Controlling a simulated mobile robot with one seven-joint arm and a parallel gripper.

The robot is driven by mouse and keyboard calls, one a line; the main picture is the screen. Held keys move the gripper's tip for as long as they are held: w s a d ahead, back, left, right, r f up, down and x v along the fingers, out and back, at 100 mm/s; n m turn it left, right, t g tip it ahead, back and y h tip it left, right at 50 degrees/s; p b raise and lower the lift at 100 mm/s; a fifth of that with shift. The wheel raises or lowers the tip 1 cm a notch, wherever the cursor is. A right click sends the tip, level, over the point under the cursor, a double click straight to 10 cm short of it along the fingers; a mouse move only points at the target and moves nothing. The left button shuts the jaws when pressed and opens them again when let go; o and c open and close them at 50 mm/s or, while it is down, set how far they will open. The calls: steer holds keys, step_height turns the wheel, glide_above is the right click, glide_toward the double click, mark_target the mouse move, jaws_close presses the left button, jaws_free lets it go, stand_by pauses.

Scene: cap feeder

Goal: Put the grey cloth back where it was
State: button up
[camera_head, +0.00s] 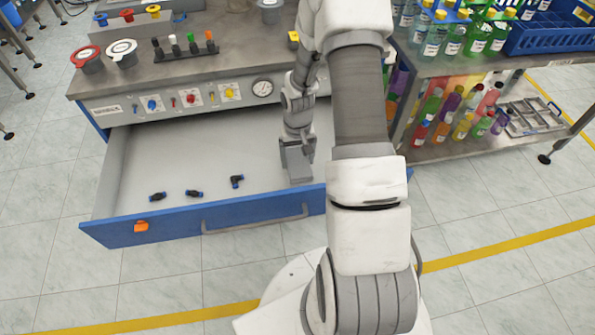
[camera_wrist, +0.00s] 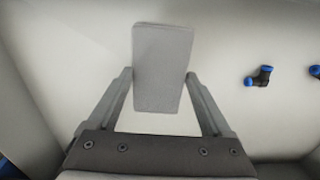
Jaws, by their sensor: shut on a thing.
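The grey cloth (camera_wrist: 160,60) is a folded, flat rectangular piece between my gripper's fingers in the wrist view. My gripper (camera_wrist: 160,77) is shut on it, with a finger against each long side. The head view shows my gripper (camera_head: 298,165) low inside the open drawer (camera_head: 150,170), near its right end and close to the blue front. The cloth is over the pale drawer floor. I cannot tell whether it touches the floor.
Several black and blue fittings (camera_head: 194,193) lie on the drawer floor to the left of my gripper. The drawer's blue front (camera_head: 180,225) and side walls stand around it. A workbench top (camera_head: 230,50) with jars and pegs overhangs behind. A bottle shelf (camera_head: 450,155) stands at right.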

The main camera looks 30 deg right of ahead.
mark_target(297, 168)
steer(key=shift+f+b, duration=0.5)
steer(key=shift+f, duration=1.7)
